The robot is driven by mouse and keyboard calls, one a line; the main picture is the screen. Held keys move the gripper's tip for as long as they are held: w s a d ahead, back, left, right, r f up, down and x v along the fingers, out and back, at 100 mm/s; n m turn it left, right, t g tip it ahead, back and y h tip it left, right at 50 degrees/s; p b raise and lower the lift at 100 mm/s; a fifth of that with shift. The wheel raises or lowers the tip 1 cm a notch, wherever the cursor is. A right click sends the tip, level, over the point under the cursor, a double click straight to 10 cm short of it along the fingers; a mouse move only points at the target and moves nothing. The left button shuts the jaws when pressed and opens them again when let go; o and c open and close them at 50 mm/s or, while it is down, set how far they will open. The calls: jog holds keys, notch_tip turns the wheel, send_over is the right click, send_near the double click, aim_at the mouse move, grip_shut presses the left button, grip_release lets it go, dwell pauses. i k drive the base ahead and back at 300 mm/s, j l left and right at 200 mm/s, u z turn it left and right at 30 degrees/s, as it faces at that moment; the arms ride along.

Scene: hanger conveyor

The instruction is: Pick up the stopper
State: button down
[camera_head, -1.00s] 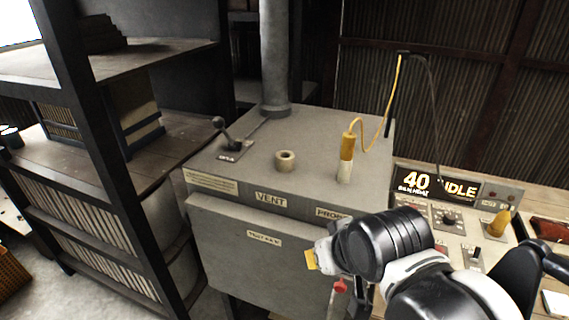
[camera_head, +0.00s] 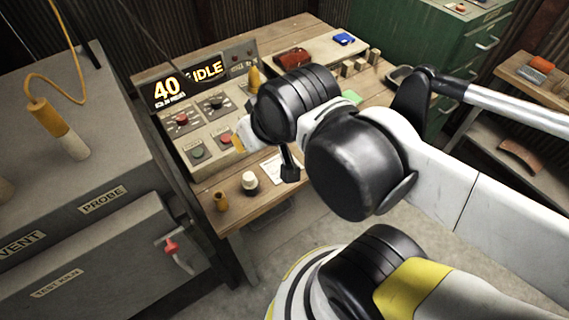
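A small brown, cork-like piece (camera_head: 221,201) stands upright near the front left corner of the wooden bench (camera_head: 262,208); it may be the stopper, but I cannot tell for sure. A white-topped piece with a dark base (camera_head: 250,183) stands just right of it. My gripper (camera_head: 241,138) is at the far end of my arm, over the bench and control panel, with a yellow patch showing. It is above and apart from both small pieces. My black wrist hides most of it, so its fingers cannot be made out.
The control panel (camera_head: 198,152) with knobs and a display (camera_head: 190,80) reading "40" and "IDLE" stands behind. A grey cabinet (camera_head: 110,160) with a yellow-handled probe (camera_head: 50,122) is at left. A red-brown case (camera_head: 292,58) and green cabinet (camera_head: 425,55) are farther back.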

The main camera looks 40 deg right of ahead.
aim_at(249, 181)
jog(key=l+u, duration=0.15)
jog(key=l, duration=1.3)
jog(key=k, duration=0.05)
